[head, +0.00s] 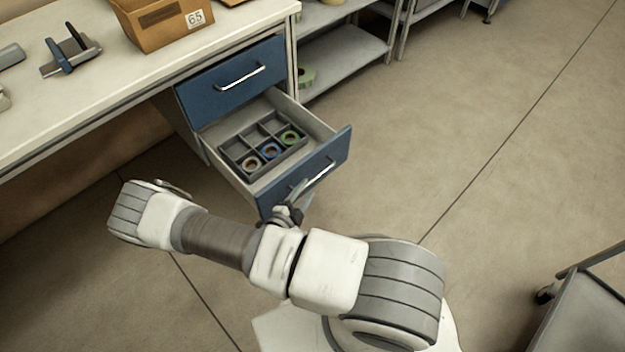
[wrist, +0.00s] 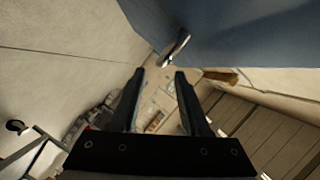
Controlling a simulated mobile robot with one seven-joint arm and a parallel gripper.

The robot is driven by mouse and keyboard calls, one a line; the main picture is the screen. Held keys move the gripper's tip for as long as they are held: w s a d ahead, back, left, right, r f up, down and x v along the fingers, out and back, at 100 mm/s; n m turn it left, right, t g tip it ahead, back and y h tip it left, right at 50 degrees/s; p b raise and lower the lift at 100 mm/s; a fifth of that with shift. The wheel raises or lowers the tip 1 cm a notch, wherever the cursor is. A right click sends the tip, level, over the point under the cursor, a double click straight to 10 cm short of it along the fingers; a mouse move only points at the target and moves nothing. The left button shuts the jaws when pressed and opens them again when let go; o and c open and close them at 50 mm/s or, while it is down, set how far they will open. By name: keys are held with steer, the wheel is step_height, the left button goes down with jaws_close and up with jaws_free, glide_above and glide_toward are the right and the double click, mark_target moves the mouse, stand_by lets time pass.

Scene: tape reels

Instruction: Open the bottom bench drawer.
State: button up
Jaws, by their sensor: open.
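The bottom bench drawer (head: 335,150) is pulled well out from under the bench, with its inside in view. It has a blue front and a bright bar handle (head: 321,176). The handle also shows in the wrist view (wrist: 175,48), just beyond my fingertips, below the blue drawer front (wrist: 235,32). My gripper (wrist: 160,72) is open, with nothing between its fingers. In the head view it is at the drawer front by the left part of the handle, partly hidden by my arm. The handle looks clear of the fingers.
A grey divided tray (head: 231,160) with several tape reels lies in the drawer. The upper drawer (head: 222,88) is closed. A cardboard box (head: 165,25) and a tape dispenser (head: 70,55) stand on the bench. Shelves (head: 345,65) stand behind; a cart (head: 580,315) is at right. Floor between is clear.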

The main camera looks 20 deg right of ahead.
steer(key=p+v, duration=0.1)
steer(key=v, duration=1)
steer(key=shift+r, duration=0.2)
step_height(320, 180, up, 27)
steer(key=d+m+g+y, duration=0.15)
steer(key=m+g, duration=0.35)
steer(key=m, duration=1)
steer(key=d+m+g+y, duration=0.1)
steer(key=m+g+y, duration=0.3)
steer(key=m, duration=1)
steer(key=s+r+m+t+y+p, duration=0.1)
steer(key=s+r+m+y+p, duration=0.1)
steer(key=r+m, duration=0.5)
steer(key=s+r+m+t+y+p, duration=0.2)
steer(key=s+r+m+p, duration=0.2)
steer(key=r, duration=1)
steer(key=s+d+r+m+t+y+p, duration=0.1)
steer(key=s+r+m+y+p, duration=0.1)
steer(key=r+m+p, duration=0.5)
step_height(320, 180, up, 4)
steer(key=s+m, duration=0.1)
steer(key=m, duration=0.2)
steer(key=shift+s+t+y, duration=0.3)
steer(key=shift+t+y, duration=0.05)
steer(key=shift+t, duration=0.05)
